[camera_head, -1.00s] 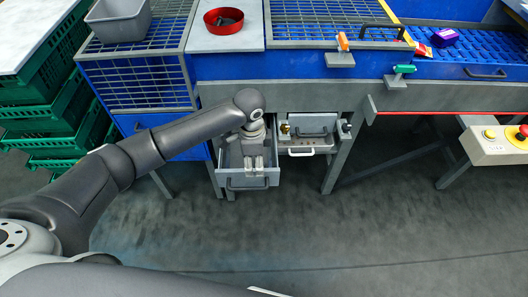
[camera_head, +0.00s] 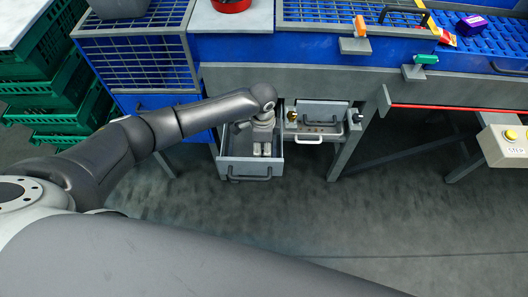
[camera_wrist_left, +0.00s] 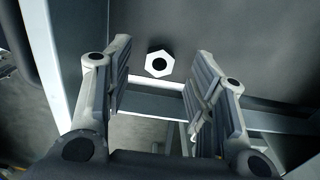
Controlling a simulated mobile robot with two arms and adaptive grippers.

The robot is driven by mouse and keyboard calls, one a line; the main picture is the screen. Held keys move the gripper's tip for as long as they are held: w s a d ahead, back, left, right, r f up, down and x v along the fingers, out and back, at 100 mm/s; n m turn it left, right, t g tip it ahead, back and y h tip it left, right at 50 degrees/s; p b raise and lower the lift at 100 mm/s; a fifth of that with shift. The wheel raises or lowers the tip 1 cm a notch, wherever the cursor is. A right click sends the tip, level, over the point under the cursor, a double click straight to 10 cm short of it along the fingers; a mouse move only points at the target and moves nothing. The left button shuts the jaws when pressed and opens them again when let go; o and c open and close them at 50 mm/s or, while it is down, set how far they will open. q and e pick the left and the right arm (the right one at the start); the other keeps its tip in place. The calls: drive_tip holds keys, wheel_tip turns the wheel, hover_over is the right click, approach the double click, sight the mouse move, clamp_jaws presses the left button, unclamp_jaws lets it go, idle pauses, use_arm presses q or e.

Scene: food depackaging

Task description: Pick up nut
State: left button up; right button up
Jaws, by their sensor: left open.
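The nut (camera_wrist_left: 159,64) is a pale hexagonal ring with a dark hole. In the left wrist view it lies on the dark floor of the open drawer. My left gripper (camera_wrist_left: 160,85) is open, with one finger on each side of the nut in that view, and nothing is between the pads. Whether the fingertips are level with the nut cannot be told. In the head view my left gripper (camera_head: 262,150) points down inside the left open drawer (camera_head: 250,170). The nut is not visible in the head view. My right gripper is not in view.
A smaller open drawer (camera_head: 312,135) with small items is just right of the left one. The drawer walls surround my left gripper closely. Green crates (camera_head: 40,85) stand at the left. A control box (camera_head: 508,145) is at the right. Open floor lies in front.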

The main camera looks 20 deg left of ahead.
use_arm(q)
drive_tip(key=shift+f, duration=1.3)
drive_tip(key=c, duration=1.1)
drive_tip(key=shift+r, duration=0.2)
